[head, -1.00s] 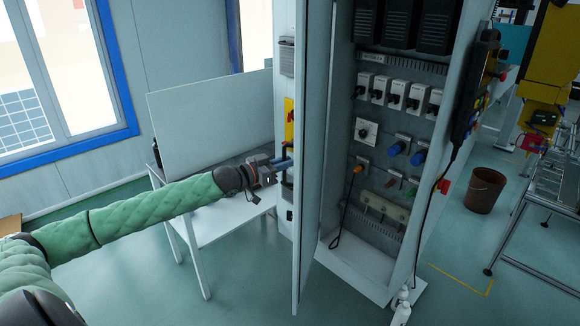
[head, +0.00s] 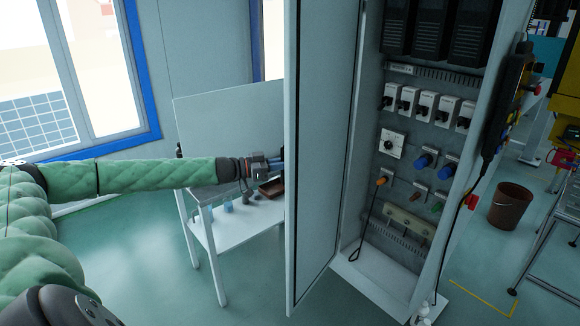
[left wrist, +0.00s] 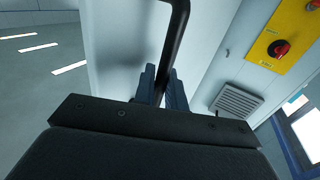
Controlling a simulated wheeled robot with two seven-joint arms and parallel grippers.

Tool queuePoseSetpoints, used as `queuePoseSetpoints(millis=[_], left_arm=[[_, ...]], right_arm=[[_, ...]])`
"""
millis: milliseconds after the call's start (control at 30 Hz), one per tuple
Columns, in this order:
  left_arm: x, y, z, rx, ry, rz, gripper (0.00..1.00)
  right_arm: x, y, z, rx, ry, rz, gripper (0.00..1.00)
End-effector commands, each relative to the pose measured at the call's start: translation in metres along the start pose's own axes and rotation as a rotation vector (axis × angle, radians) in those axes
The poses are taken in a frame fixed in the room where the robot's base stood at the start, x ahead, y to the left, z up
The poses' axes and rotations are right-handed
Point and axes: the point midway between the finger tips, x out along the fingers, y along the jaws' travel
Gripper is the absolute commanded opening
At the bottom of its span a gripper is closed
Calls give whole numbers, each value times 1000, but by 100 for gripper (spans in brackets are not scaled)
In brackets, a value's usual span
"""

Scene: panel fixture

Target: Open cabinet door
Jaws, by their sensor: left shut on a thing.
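The tall grey cabinet stands at the centre right of the head view, with its door (head: 312,150) swung partly open toward the left. Switches, breakers and cables show inside the cabinet (head: 405,130). My left gripper (head: 278,162) is at the outer face of the door, its fingertips partly hidden behind the door edge. In the left wrist view, the two fingers (left wrist: 162,88) are shut on the black bar handle (left wrist: 175,45) of the door. My right gripper is not in view.
A white table (head: 240,222) with small items and an upright panel stands behind my left arm. A brown bucket (head: 511,206) and a metal-framed table (head: 560,215) stand at the right. A yellow panel with a red knob (left wrist: 280,47) shows in the wrist view.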

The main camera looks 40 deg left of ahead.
Motion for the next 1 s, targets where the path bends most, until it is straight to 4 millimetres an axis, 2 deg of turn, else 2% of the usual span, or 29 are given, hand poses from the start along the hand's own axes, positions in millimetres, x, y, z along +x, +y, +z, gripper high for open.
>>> queuePoseSetpoints(millis=[33, 333, 533, 700, 1000], left_arm=[[-3, -7, -6, 5, 4, 9, 0], [-24, -42, -6, 3, 4, 105, 0], [-37, -71, -5, 3, 5, 185, 0], [-47, -98, -4, 2, 7, 258, 0], [-59, -137, -1, 0, 5, 282, 0]], right_arm=[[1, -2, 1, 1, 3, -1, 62], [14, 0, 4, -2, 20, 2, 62], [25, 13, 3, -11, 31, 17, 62], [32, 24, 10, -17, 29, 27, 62], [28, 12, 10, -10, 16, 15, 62]])
